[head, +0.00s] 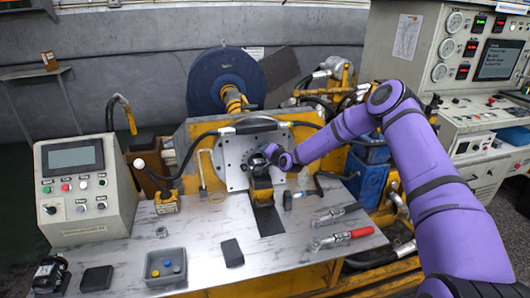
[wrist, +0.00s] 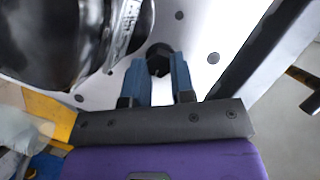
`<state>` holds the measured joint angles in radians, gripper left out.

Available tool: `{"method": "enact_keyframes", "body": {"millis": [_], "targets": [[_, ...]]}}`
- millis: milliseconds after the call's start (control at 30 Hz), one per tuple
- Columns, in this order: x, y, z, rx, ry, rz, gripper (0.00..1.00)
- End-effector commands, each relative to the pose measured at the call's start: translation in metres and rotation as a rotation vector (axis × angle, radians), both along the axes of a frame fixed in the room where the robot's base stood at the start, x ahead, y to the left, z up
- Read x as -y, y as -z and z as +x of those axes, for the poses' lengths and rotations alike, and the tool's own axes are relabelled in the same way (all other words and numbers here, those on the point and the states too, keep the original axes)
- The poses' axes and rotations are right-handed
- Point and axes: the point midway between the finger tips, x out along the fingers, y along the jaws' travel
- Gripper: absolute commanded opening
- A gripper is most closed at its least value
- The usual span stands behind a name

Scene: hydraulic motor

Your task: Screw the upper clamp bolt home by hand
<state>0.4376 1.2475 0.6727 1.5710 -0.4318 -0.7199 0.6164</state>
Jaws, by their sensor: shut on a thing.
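The dark hydraulic motor (head: 258,163) sits on a cradle against the pale mounting plate (head: 233,152). In the wrist view the glossy motor body (wrist: 60,40) fills the upper left and the plate (wrist: 205,35) with round holes lies behind. My gripper (wrist: 158,70) has its two blue fingers closed around the dark head of the upper clamp bolt (wrist: 158,57), beside the motor at the plate. In the head view my gripper (head: 275,156) reaches in from the right to the motor's upper right side. The bolt's shank and how deep it sits are hidden.
On the bench (head: 200,245) are a red-handled wrench (head: 345,239), another wrench (head: 330,215), a dark block (head: 232,252) and a grey tray (head: 166,266) with small blue and yellow parts. A control box (head: 85,190) stands left. A black hose (head: 205,135) arches near the plate.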

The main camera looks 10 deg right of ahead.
Motion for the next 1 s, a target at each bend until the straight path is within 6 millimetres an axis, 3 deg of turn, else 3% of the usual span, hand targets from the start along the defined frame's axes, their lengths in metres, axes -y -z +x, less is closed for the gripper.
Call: {"method": "enact_keyframes", "body": {"millis": [300,800,833,867,1000], "targets": [[0.0014,0.0013,0.0001,0.0,0.002,0.108,0.0],[0.0011,0.0015,-0.0001,0.0,0.0,0.123,0.0],[0.0012,0.0016,-0.0001,-0.001,0.001,0.123,0.25],[0.0012,0.0016,-0.0001,-0.001,0.001,0.123,0.32],[0.001,0.0015,-0.0001,0.0,0.0,0.123,0.34]]}}
